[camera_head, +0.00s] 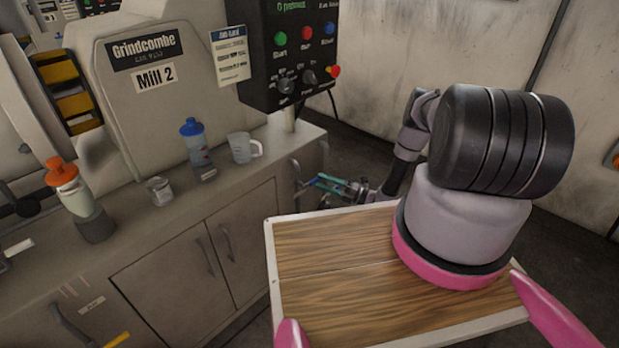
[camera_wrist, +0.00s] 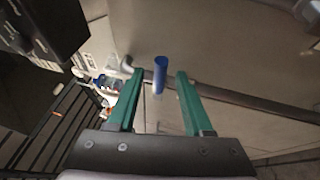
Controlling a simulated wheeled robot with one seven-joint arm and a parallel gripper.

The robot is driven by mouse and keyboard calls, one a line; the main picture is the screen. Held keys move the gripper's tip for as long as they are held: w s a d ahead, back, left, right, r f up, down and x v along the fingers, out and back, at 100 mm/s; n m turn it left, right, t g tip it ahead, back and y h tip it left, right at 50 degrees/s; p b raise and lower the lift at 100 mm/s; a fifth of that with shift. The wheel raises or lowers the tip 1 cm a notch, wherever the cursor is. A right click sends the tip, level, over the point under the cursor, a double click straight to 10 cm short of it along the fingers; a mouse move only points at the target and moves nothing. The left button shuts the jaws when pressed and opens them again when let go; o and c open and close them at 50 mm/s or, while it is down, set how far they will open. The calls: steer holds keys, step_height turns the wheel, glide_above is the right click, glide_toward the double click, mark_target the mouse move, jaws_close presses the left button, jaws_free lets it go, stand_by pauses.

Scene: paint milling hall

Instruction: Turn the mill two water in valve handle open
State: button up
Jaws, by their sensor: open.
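In the wrist view a short blue handle (camera_wrist: 160,74) shows near a grey pipe (camera_wrist: 225,93) along the pale cabinet side. It appears in the gap between the two green fingers of my gripper (camera_wrist: 158,76), with space on both sides. I cannot tell whether it lies between the fingertips or just beyond them. No label shows on it. In the head view my gripper (camera_head: 326,184) is small, at the right end of the cabinet, with its teal fingers pointing left. The valve is not clear there.
A grey counter (camera_head: 135,240) carries an orange-capped bottle (camera_head: 75,190), a blue-capped bottle (camera_head: 197,150), a glass jar (camera_head: 159,190) and a clear jug (camera_head: 242,147). The Mill 2 housing (camera_head: 155,110) and a black control box (camera_head: 290,60) stand behind. Floor (camera_head: 360,150) is clear right of the cabinet.

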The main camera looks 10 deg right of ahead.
steer(key=x, duration=0.6)
jaws_close()
steer(key=shift+s, duration=0.1)
stand_by(1.2)
